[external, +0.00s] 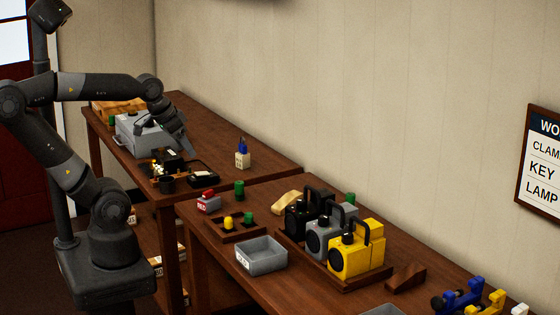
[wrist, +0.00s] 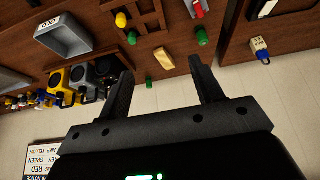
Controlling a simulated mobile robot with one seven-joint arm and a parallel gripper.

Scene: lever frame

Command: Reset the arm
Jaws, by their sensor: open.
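My arm reaches from the left over the far table (external: 270,178) in the external view. My gripper (external: 180,140) hangs there in front of a grey metal box (external: 130,135). In the wrist view my gripper (wrist: 160,78) has its two dark fingers spread wide, with nothing between them. The wrist picture is upside down. A tan wedge block (wrist: 163,58) and a green cylinder (wrist: 149,81) appear beyond the fingers, apart from them. Whether the fingertips touch anything on the far table cannot be told.
The near table holds a grey bin (external: 262,257), a small wooden tray (external: 237,232), a red-topped block (external: 208,201) and black, grey and yellow (external: 350,255) lamp-like units. A wall sign (external: 543,160) hangs right. Dark small parts (external: 203,173) crowd the far table below my gripper.

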